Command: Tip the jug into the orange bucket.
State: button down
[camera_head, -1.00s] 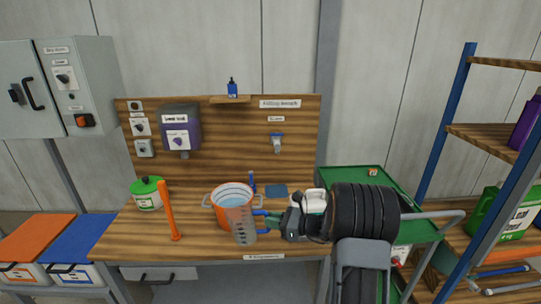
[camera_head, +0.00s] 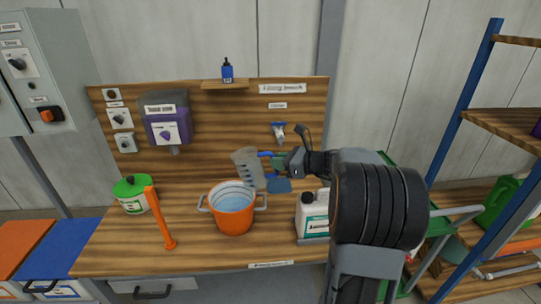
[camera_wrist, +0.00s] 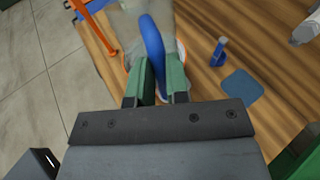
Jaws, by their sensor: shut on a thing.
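The jug (camera_head: 248,168) is a clear grey measuring jug with a blue handle. My gripper (camera_head: 279,161) is shut on the blue handle and holds the jug in the air, a little tilted, above and behind the right side of the bucket. In the wrist view the handle (camera_wrist: 152,45) sits between the green fingers, and the jug's body is cut off at the top. The orange bucket (camera_head: 235,219) stands upright on the bench with pale blue liquid inside. Its rim shows only partly behind the jug in the wrist view. Whether the jug holds liquid I cannot tell.
On the wooden bench (camera_head: 110,248) stand an orange upright lever (camera_head: 159,218), a green-lidded tub (camera_head: 132,195) and a white jerrycan (camera_head: 312,216). A blue square pad (camera_head: 279,185) lies behind. A purple dispenser (camera_head: 167,124) and small shelf hang on the backboard.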

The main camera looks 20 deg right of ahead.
aim_at(278, 172)
jog(key=shift+d+f, duration=0.1)
jog(key=shift+f, duration=0.1)
jog(key=shift+a+f+b, duration=0.25)
jog(key=shift+f+b, duration=0.75)
jog(key=shift+b, duration=0.1)
jog(key=shift+f+b, duration=1.35)
jog(key=shift+f, duration=0.35)
jog(key=shift+r+g+h+p, duration=0.55)
jog(key=shift+r+p, duration=0.35)
jog(key=shift+p, duration=1.15)
jog(key=shift+w+a+r+n+g+h+p, duration=0.15)
jog(key=shift+r+g+h+p, duration=0.3)
jog(key=shift+p, duration=1)
jog(key=shift+w+a+r+n+g+h+p, duration=0.1)
jog(key=shift+r+n+g+h+p, duration=0.25)
jog(key=shift+p, duration=1.05)
